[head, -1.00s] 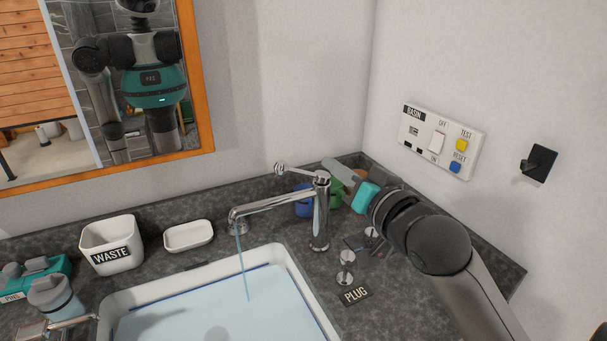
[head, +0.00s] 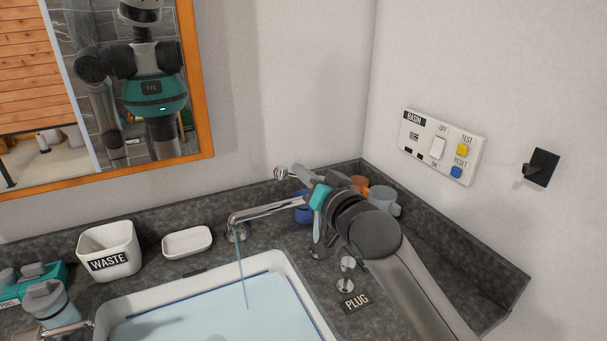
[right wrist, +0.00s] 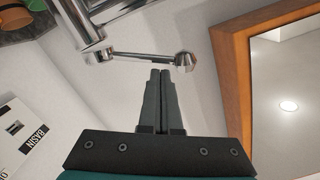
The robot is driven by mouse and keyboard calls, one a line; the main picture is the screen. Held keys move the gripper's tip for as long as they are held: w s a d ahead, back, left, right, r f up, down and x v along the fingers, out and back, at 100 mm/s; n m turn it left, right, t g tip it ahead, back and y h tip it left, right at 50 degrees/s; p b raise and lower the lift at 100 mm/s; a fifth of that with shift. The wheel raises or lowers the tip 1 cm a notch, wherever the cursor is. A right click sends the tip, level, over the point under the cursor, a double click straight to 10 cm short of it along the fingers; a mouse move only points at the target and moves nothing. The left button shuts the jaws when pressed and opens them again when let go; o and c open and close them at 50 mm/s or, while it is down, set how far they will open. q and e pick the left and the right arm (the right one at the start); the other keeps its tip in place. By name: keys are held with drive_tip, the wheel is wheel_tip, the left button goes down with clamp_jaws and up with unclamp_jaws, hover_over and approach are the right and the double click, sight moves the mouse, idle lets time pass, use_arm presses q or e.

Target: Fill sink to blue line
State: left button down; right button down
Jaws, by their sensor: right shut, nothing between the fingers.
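The white sink (head: 305,292) holds pale blue water (head: 215,318), and part of the blue line (head: 195,292) shows along its far inside wall. A thin stream of water (head: 242,275) falls from the chrome faucet (head: 262,211) into it. The faucet's lever (head: 283,173) ends in a round knob; the right wrist view shows the lever (right wrist: 140,58) too. My right gripper (head: 302,176) is at the lever in the head view, partly covering the faucet body. In the right wrist view its shut, empty fingers (right wrist: 158,75) point at the lever; I cannot tell whether they touch.
A white WASTE bin (head: 110,252) and a soap dish (head: 187,241) stand left of the faucet. Cups (head: 382,201) stand behind my right arm. A PLUG label (head: 356,302) and small chrome knob (head: 347,265) are right of the sink. A BASIN switch panel (head: 440,146) is on the wall.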

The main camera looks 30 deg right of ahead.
drive_tip(key=a+f+n+p, duration=0.1)
drive_tip(key=n+p, duration=0.1)
drive_tip(key=shift+a+f+n, duration=0.1)
drive_tip(key=shift+f+n, duration=0.1)
drive_tip(key=shift+n, duration=0.1)
drive_tip(key=shift+f, duration=0.2)
drive_tip(key=shift+r, duration=0.15)
